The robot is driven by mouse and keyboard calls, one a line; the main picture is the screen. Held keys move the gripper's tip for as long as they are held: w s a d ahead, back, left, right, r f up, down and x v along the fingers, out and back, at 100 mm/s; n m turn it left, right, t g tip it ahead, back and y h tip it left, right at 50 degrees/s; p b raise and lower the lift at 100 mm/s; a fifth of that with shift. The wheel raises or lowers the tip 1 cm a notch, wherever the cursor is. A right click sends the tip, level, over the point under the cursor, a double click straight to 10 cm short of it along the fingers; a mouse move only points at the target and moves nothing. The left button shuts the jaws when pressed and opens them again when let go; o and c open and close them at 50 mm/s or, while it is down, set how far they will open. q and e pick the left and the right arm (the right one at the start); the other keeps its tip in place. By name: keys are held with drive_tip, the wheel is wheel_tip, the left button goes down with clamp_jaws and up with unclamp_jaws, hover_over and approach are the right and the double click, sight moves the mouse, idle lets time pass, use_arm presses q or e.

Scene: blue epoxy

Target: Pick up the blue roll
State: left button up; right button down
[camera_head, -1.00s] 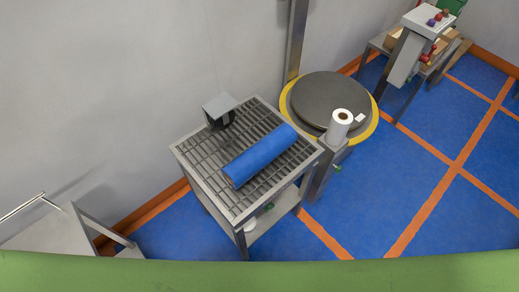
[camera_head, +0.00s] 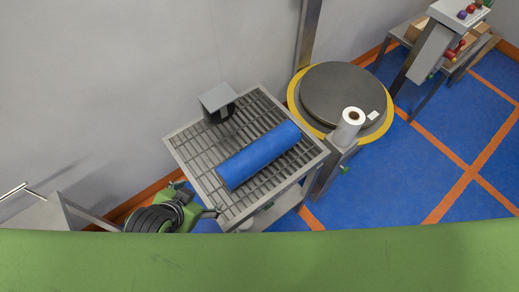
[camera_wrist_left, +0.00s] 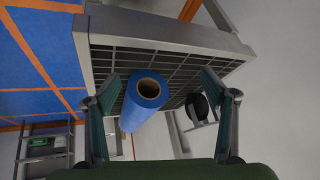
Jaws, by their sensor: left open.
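The blue roll (camera_head: 258,156) lies on its side across the grey slatted table (camera_head: 197,159) in the head view. In the left wrist view the blue roll (camera_wrist_left: 139,106) shows its open core end towards the camera, between the two fingers in the picture. My left gripper (camera_head: 214,212) is at the table's near left corner, short of the roll's near end and apart from it. In the left wrist view my left gripper (camera_wrist_left: 166,100) is open with its fingers spread and nothing between them in its grasp. My right gripper is not in view.
A grey box-like device (camera_head: 218,102) stands on the table's far left side. A wall is behind.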

sight(252, 163)
use_arm(q)
drive_tip(key=w+d+m, duration=0.1)
drive_tip(key=d+r+m+t+h, duration=0.1)
drive_tip(key=w+d+m, duration=0.1)
drive_tip(key=shift+w+d+r+t+h, duration=0.25)
drive_tip(key=shift+w+d+t+h, duration=0.05)
drive_tip(key=shift+d+t+h, duration=0.1)
drive_tip(key=d+r+m+t+h, duration=0.2)
drive_tip(key=d+r+m+h, duration=0.1)
drive_tip(key=d+m, duration=0.25)
drive_tip(key=shift+n, duration=0.25)
drive_tip(key=x, duration=0.9)
drive_tip(key=shift+d, duration=0.35)
drive_tip(key=shift+p+x, duration=0.3)
drive_tip(key=shift+x, duration=2.3)
drive_tip(key=shift+a, duration=0.15)
drive_tip(key=c, duration=1.6)
drive_tip(key=shift+c, duration=0.2)
